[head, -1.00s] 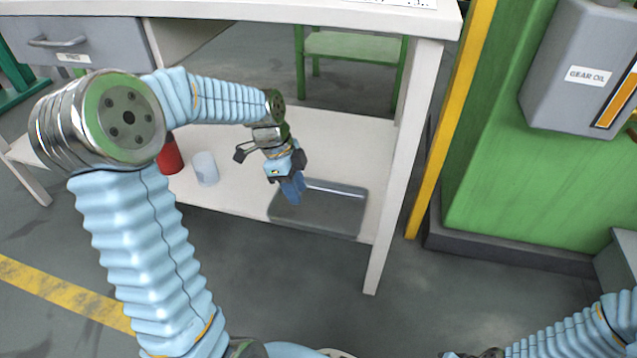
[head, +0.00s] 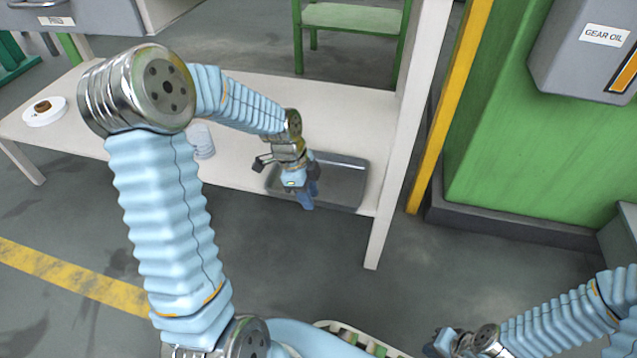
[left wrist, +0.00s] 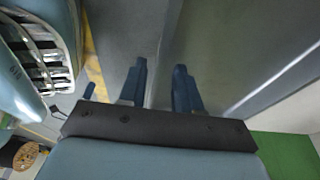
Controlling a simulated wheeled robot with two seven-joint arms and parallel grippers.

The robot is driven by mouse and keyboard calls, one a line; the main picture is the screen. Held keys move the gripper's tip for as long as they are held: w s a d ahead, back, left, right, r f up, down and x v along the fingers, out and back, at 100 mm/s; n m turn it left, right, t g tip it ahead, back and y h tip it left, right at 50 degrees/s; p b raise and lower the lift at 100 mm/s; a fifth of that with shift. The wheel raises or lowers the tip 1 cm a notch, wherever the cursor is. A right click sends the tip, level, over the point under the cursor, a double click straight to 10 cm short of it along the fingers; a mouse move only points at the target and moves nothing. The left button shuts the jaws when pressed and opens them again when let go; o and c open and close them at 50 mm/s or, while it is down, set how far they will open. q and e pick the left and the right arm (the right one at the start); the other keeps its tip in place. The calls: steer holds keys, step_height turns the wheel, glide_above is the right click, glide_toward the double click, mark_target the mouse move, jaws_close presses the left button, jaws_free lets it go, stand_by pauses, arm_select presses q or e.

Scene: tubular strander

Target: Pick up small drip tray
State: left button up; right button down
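The small drip tray (head: 342,178) is a shallow grey tray lying on the lower shelf of the white bench, near its front right corner. It also fills much of the right side of the left wrist view (left wrist: 235,45). My left gripper (head: 306,202) is at the tray's front edge, left of its middle, pointing down. In the left wrist view its two blue fingers (left wrist: 160,88) are apart, with the tray's edge running between them. I cannot tell whether either finger touches it. My right gripper (head: 440,345) is low at the right, far from the tray; its fingers are unclear.
A bench leg (head: 398,170) stands just right of the tray. A green machine (head: 500,150) is further right. The floor in front is clear.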

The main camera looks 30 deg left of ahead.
arm_select(q)
steer(key=shift+f, duration=0.1)
steer(key=shift+c, duration=0.5)
jaws_close()
step_height(320, 180, up, 10)
steer(key=p, duration=0.2)
steer(key=s+d+b, duration=0.1)
steer(key=s+d, duration=0.1)
steer(key=s, duration=0.9)
steer(key=shift+s+d, duration=0.3)
steer(key=shift+d, duration=0.1)
